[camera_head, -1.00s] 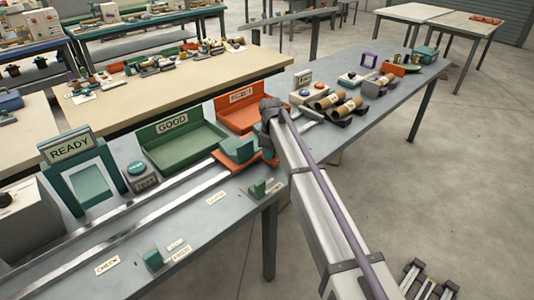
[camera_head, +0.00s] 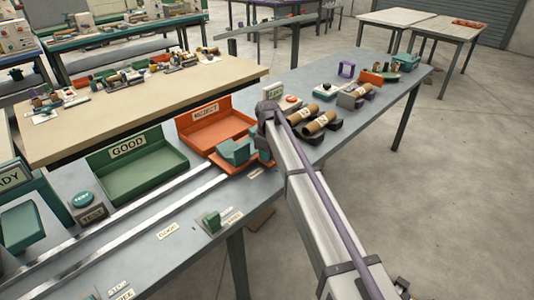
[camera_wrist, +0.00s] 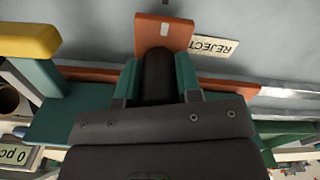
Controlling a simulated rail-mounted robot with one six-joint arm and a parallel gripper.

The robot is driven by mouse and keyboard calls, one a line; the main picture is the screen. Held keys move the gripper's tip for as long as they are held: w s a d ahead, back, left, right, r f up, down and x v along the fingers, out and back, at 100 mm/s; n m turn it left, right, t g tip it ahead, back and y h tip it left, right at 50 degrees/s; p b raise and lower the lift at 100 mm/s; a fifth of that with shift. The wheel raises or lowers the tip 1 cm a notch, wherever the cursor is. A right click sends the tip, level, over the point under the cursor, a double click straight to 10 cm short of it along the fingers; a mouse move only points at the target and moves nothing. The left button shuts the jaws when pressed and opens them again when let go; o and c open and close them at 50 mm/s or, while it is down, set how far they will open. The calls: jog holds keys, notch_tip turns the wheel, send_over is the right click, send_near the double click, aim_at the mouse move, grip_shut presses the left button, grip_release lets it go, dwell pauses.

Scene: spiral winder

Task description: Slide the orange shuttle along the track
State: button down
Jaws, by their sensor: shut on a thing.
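The orange shuttle (camera_head: 222,165) sits on the metal track (camera_head: 125,222) near its right end, in front of the orange REJECT tray (camera_head: 232,126). It carries a teal block (camera_head: 234,150). My gripper (camera_head: 263,148) is at the shuttle's right side, partly hidden by my arm in the head view. In the wrist view my gripper (camera_wrist: 157,78) has its two teal fingers on either side of a dark rounded grip on the shuttle. The shuttle's orange plate (camera_wrist: 163,32) shows beyond it, beside a REJECT label (camera_wrist: 212,47) on the table.
The green GOOD tray (camera_head: 135,172) stands left of the REJECT tray, with a TEST button box (camera_head: 88,208) and READY stand (camera_head: 20,215) further left. A small green block (camera_head: 212,221) sits near the front edge. Brown rolls (camera_head: 310,120) lie to the right.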

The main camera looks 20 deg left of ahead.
jog(key=shift+w, duration=0.2)
jog(key=c, duration=0.8)
grip_release()
jog(key=shift+d, duration=0.15)
notch_tip(320, 180, up, 11)
jog(key=p, duration=1.1)
jog(key=shift+r, duration=0.1)
jog(key=shift+f, duration=0.2)
